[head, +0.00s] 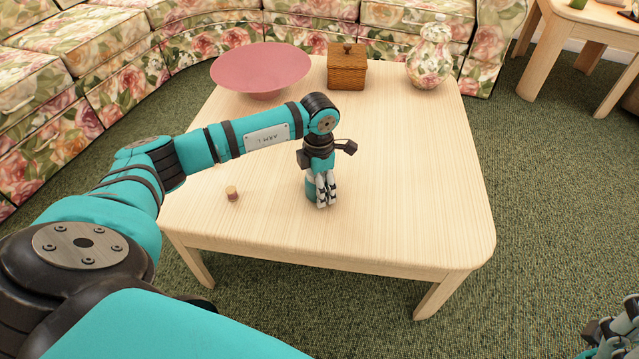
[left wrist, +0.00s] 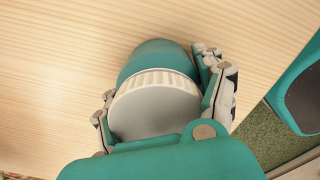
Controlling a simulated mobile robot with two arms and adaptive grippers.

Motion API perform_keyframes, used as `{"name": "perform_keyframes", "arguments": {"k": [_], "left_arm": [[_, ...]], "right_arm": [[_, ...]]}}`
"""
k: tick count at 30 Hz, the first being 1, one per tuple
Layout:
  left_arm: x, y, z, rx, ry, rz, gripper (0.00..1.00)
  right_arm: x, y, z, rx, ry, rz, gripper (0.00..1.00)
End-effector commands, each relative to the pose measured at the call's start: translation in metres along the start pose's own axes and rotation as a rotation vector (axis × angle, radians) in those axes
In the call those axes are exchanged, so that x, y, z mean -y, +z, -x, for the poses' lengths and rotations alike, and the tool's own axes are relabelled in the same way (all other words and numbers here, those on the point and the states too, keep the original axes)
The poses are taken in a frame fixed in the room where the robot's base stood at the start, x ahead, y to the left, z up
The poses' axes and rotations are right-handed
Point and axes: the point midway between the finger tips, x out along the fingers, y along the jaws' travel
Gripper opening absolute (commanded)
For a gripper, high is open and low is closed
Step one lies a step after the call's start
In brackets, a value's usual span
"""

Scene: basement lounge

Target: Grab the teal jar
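The teal jar (head: 311,187) stands upright on the light wooden table, near its front middle. In the left wrist view, the jar (left wrist: 155,52) shows its teal side and a ribbed, pale grey lid (left wrist: 155,108). My left gripper (head: 324,200) points down at the jar, and its fingers hide part of it in the head view. In the left wrist view my left gripper (left wrist: 160,85) has fingers on both sides of the jar, close against it, and looks shut on it. My right gripper (head: 612,338) shows only partly at the lower right corner, away from the table.
A small cork-coloured piece (head: 232,193) lies on the table (head: 420,190) left of the jar. A pink bowl (head: 260,68), a brown lidded box (head: 347,68) and a floral vase (head: 430,60) stand at the back. The table's right side is clear. A floral sofa (head: 120,60) runs behind.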

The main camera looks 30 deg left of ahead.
Motion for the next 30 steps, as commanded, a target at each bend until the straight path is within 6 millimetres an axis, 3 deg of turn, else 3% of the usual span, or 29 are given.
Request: {"name": "perform_keyframes", "arguments": {"k": [1, 5, 10, 11, 20, 30], "left_arm": [[0.000, 0.000, 0.000, 0.000, 0.000, 0.000, 0.52], [0.000, 0.000, 0.000, 0.000, 0.000, 0.000, 0.35], [0.000, 0.000, 0.000, 0.000, 0.000, 0.000, 0.33], [0.000, 0.000, 0.000, 0.001, 0.000, 0.000, 0.28], [0.000, 0.000, 0.003, 0.001, 0.000, 0.000, 0.28], [0.000, 0.000, 0.029, 0.001, 0.000, 0.000, 0.28]], "right_arm": [[0.000, 0.000, 0.000, 0.000, 0.000, 0.000, 0.57], [0.000, 0.000, 0.000, 0.000, 0.000, 0.000, 0.57], [0.000, 0.000, 0.000, 0.000, 0.000, 0.000, 0.57], [0.000, 0.000, 0.000, 0.000, 0.000, 0.000, 0.57], [0.000, -0.001, -0.002, 0.000, 0.000, 0.001, 0.57], [0.000, -0.004, -0.016, 0.000, 0.000, 0.001, 0.57]]}}
